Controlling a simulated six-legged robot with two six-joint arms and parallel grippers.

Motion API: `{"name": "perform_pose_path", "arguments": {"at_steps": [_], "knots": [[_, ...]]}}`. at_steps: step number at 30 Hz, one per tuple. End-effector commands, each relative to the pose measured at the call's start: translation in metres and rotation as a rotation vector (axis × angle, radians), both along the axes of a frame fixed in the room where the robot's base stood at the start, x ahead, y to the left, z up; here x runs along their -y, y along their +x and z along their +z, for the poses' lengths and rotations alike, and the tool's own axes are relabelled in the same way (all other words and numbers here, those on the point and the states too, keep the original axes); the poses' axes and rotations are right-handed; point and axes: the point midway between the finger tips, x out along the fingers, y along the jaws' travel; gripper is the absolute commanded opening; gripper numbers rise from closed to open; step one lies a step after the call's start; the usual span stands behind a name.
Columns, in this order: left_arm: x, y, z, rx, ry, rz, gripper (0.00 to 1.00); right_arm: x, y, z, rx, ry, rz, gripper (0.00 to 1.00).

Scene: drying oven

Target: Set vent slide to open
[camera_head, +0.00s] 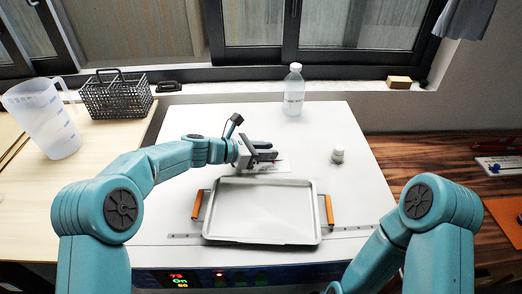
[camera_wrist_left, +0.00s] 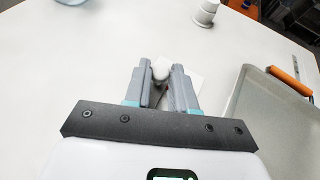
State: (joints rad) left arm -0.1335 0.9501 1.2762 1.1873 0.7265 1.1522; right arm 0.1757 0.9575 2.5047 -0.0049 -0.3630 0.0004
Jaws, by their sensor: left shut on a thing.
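The vent slide is on the white top of the oven (camera_head: 180,215), behind the tray. Its pale plate (camera_head: 280,166) with small red marks shows beside and below my left gripper (camera_head: 268,152). In the left wrist view, a small white rounded knob (camera_wrist_left: 161,68) sits between the two grey fingertips of my left gripper (camera_wrist_left: 162,82). The fingers are shut on this knob. Part of the plate (camera_wrist_left: 195,82) shows behind the right finger. The fingers hide most of the slide, so its position cannot be read. My right gripper is out of view.
A metal tray (camera_head: 262,238) with orange handles lies in front of the slide. A small white cap (camera_head: 338,156) stands to the right. A bottle (camera_head: 293,92) stands at the back. A jug (camera_head: 45,120) and a black basket (camera_head: 115,98) are at left.

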Motion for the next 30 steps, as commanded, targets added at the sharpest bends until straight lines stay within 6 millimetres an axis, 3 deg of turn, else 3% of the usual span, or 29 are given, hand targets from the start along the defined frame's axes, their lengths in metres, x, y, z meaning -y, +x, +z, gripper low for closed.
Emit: {"name": "perform_pose_path", "arguments": {"at_steps": [1,2,3,4,13,17,30], "knots": [[0.003,-0.001,0.001,0.001,-0.003,-0.004,0.0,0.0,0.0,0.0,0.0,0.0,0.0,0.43],[0.003,-0.001,0.002,0.001,-0.003,-0.005,0.28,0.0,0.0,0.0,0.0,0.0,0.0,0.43],[0.003,-0.001,0.002,0.001,-0.003,-0.005,0.41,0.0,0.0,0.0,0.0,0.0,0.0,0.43],[0.003,-0.001,0.002,0.001,-0.003,-0.005,0.48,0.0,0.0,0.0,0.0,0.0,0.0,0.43],[0.001,-0.001,0.001,0.001,-0.002,-0.002,0.48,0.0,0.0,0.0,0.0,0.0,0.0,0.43],[-0.011,-0.005,0.006,0.002,-0.002,0.0,0.48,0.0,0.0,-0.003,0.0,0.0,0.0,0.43],[-0.105,-0.044,0.048,0.002,-0.001,0.0,0.48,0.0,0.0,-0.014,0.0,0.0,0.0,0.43]]}}
